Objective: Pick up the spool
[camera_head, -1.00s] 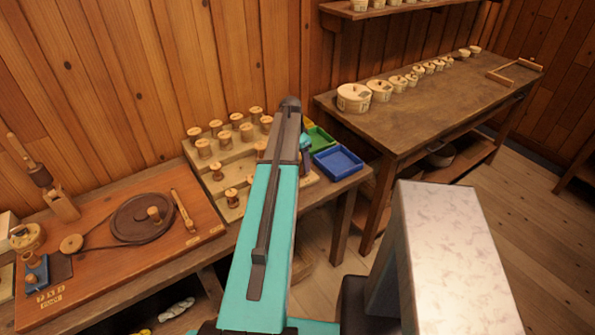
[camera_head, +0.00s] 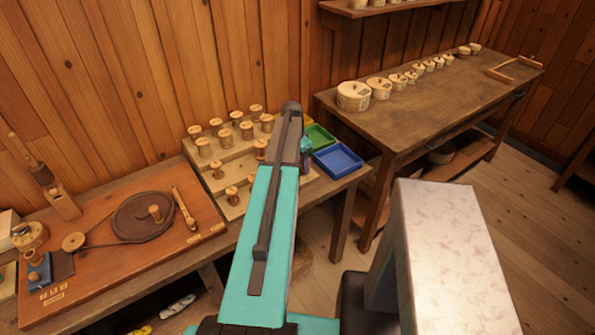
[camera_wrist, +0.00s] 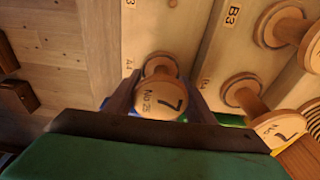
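A wooden spool (camera_wrist: 160,102) marked "7" and "No 25" stands on the pale stepped rack by the label A4 in the wrist view. My gripper (camera_wrist: 162,95) has one dark finger on each side of this spool. The fingers appear spread, with the spool's top between them; I see no clear grip on it. In the head view my arm hides the gripper and this spool. Other spools stand on the stepped rack (camera_head: 232,168) left of my arm. Another spool marked "7" (camera_wrist: 262,112) stands to the right in the wrist view.
A blue tray (camera_head: 338,160) and a green tray (camera_head: 318,137) lie just right of my arm. A wooden board with a dark disc (camera_head: 142,216) lies at left. A second bench (camera_head: 420,115) with round boxes stands at right. More spools are close on the gripper's right.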

